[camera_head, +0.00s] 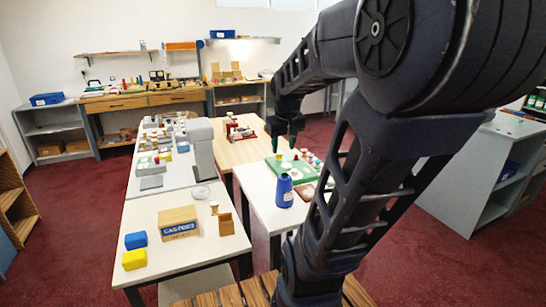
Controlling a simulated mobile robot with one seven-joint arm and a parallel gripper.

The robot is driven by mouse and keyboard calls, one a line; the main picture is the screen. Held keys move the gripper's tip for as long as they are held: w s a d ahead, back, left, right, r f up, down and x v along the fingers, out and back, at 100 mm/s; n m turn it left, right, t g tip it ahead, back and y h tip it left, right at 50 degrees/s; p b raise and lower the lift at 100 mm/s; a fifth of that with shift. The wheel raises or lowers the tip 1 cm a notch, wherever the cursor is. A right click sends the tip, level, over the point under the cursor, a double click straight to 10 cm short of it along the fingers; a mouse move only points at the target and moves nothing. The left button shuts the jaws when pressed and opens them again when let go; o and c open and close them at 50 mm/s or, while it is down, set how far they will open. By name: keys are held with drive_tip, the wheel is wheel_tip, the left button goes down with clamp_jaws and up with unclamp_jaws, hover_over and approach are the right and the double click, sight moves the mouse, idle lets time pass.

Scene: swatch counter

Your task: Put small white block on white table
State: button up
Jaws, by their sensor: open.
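My gripper (286,142) hangs open at the end of my dark arm, above the far part of a green mat (278,171) with several small coloured and pale pieces. The mat lies on a white table (258,193) at the centre. Another long white table (172,212) stands to its left. I cannot make out for certain which small pale piece is the small white block. My arm hides part of the mat's right side and the table beyond it.
A blue bottle (284,191) stands in front of the mat. The left table holds a cardboard box (178,222), a blue block (136,240), a yellow block (134,259) and a grey machine (201,148). A wooden table (236,153) adjoins behind.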

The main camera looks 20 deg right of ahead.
drive_tip(key=s+a+t, duration=0.1)
drive_tip(key=s+a, duration=0.6)
drive_tip(key=s, duration=0.1)
drive_tip(key=shift+r+y, duration=0.3)
drive_tip(key=shift+y, duration=0.1)
